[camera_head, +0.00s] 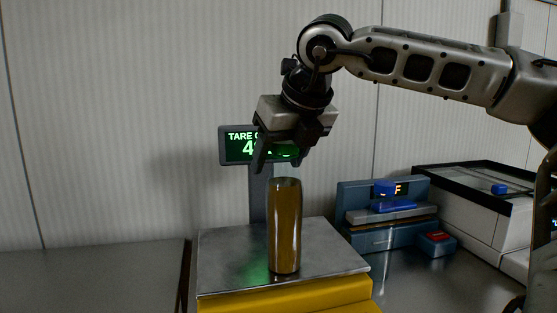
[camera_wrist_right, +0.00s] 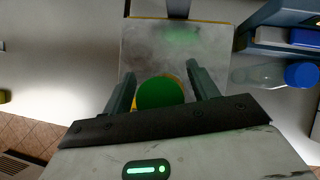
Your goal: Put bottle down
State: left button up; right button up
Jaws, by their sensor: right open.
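A tall bottle with brown contents (camera_head: 285,228) stands upright on the metal plate of a scale (camera_head: 225,262). My right gripper (camera_head: 279,163) is above the bottle, fingers pointing down and apart. In the right wrist view a round green top (camera_wrist_right: 160,93), which looks like the bottle's cap, sits between the open fingers of my right gripper (camera_wrist_right: 163,78). The scale plate (camera_wrist_right: 150,45) shows beyond it. My left gripper is out of view.
A blue-grey device (camera_head: 400,236) with a blue part stands right of the scale, with a small red-topped box (camera_head: 437,243) beside it. A white, dark-rimmed case (camera_head: 468,215) is farther right. A clear blue-capped bottle (camera_wrist_right: 262,76) shows in the wrist view. The counter at left (camera_head: 90,280) is clear.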

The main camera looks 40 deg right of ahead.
jog(key=v, duration=1.1)
jog(key=shift+p, duration=0.3)
jog(key=shift+a, duration=0.1)
